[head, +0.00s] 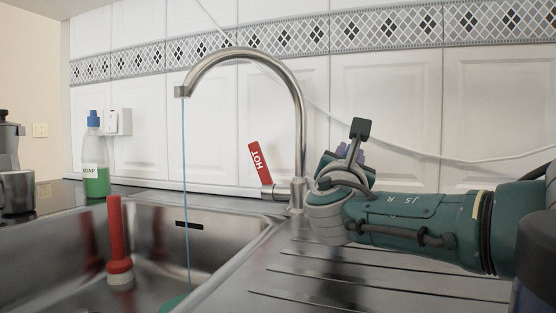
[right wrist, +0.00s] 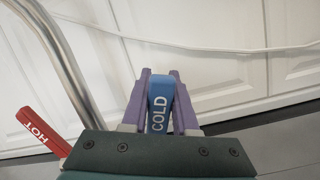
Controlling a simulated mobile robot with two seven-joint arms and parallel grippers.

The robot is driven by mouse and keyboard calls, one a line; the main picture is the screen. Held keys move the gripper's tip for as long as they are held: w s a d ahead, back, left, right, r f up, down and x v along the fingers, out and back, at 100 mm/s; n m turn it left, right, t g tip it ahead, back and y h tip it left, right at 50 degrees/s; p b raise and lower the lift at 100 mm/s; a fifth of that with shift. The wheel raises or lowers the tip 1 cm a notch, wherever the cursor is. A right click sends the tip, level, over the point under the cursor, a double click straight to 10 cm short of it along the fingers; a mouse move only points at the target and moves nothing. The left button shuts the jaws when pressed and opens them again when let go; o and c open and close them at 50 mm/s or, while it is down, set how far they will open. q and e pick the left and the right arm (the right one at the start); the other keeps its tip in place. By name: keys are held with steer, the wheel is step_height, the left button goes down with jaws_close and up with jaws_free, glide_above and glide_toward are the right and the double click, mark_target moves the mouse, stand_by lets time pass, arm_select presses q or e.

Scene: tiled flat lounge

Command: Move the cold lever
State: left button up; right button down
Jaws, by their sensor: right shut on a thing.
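The blue cold lever (right wrist: 160,100), lettered COLD, stands between the two purple fingers of my right gripper (right wrist: 160,78) in the right wrist view. The gripper is shut on it. In the head view my right gripper (head: 347,155) is beside the tap base, and the wrist hides the cold lever. The steel tap (head: 301,110) arches over the sink, and a thin blue stream (head: 185,190) falls from its spout. The red hot lever (head: 258,162) tilts up to the left of the tap base. It also shows in the right wrist view (right wrist: 40,130). My left gripper is not in view.
A green soap bottle (head: 95,160) and a metal mug (head: 17,190) stand at the left. A ribbed drainer (head: 350,275) lies below my right arm. A tiled wall stands close behind.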

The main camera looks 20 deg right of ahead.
steer(key=c, duration=0.7)
jaws_free()
steer(key=p+v, duration=0.4)
steer(key=v, duration=0.6)
